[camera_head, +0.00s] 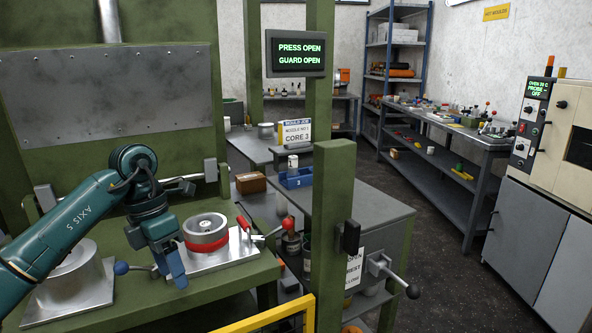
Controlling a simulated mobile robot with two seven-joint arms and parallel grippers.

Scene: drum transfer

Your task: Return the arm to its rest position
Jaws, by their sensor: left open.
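My left arm (62,235), teal, comes in from the left over the green press bed. Its gripper (174,268) points down, open, just left of and in front of a silver drum with a red band (206,232). In the picture, I see a gap between the gripper and the drum, and nothing shows in the jaws. The drum stands upright on a metal plate (238,250) with a red-handled clamp at its right. My right gripper is not in view.
A second silver cylinder (75,275) stands behind my forearm. The green press post (328,230) rises at the right, with a yellow rail (262,318) in front. A display (298,54) reads press open, guard open.

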